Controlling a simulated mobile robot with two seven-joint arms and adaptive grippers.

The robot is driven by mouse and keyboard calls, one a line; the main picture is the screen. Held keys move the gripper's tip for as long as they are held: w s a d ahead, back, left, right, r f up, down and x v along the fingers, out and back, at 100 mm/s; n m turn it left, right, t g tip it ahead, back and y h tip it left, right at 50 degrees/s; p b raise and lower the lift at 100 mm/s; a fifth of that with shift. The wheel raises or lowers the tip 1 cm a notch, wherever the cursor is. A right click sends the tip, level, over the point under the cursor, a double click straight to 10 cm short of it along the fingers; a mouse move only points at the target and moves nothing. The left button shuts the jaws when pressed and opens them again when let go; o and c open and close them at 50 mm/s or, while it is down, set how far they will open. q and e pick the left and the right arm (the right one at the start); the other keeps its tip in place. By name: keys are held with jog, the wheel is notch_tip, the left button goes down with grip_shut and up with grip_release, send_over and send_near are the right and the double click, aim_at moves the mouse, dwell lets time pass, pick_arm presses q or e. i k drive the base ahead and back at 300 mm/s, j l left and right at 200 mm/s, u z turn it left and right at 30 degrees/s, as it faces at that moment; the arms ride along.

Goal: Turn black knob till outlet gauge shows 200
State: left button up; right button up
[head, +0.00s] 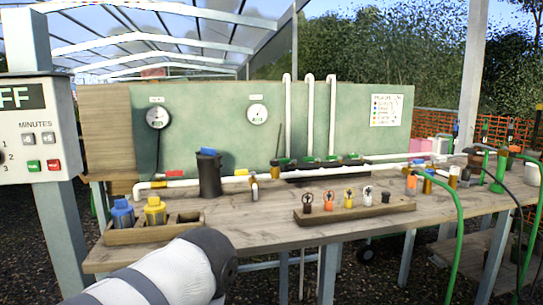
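Two round white gauges hang on the green panel: a left gauge (158,117) and a right gauge (257,114). Their labels and needle readings are too small to read, so I cannot tell which is the outlet gauge. A black cylinder (209,176) with a blue top stands upright at the white pipe below them. A wooden rack holds several small handled pieces, including a dark one (307,203) at its left end and a short black one (386,197) at its right. I cannot tell which dark part is the black knob. Neither gripper shows; only one arm link of mine is visible.
A wooden tray (152,235) with a blue and a yellow piece sits at the table's front left. White pipes (332,173) run along the back. Green hoses (452,190) hang at the right. A control box (35,130) reading "FF" stands at left.

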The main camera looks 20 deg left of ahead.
aim_at(274, 163)
jog(key=i+l+u, duration=0.3)
jog(key=i+l, duration=0.15)
jog(key=l, duration=0.2)
jog(key=i+l+u, duration=0.3)
jog(key=l, duration=0.4)
jog(key=i, duration=0.05)
